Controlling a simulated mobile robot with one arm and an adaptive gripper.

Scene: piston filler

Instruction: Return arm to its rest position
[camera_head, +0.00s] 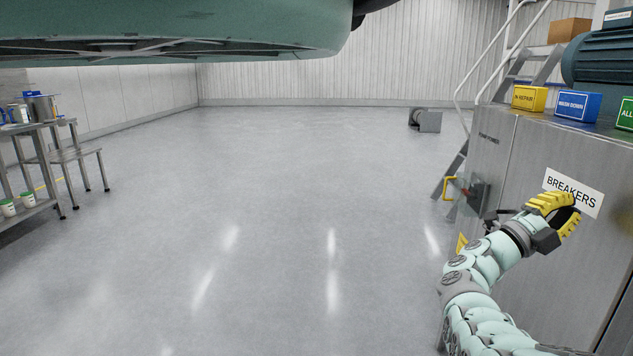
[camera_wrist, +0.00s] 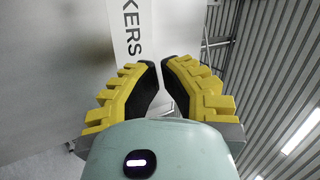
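My gripper (camera_head: 576,207) has yellow ribbed fingers with dark inner pads. In the head view it is at the right, at the end of my bent pale-green arm, in front of the grey metal cabinet (camera_head: 530,170) with the white "BREAKERS" label (camera_head: 573,192). One finger covers a little of the label. In the wrist view the gripper (camera_wrist: 160,64) shows both fingers leaning together at the tips. A narrow gap is visible between them and nothing is held. The label (camera_wrist: 132,35) shows beyond the fingertips. I cannot tell how far the gripper is from the cabinet.
A red-and-grey switch (camera_head: 476,194) sits on the cabinet's side. Yellow (camera_head: 529,98) and blue (camera_head: 577,106) signed boxes stand on top. A stair rail (camera_head: 490,60) rises behind. A metal table (camera_head: 30,128) stands at left. The middle floor is clear.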

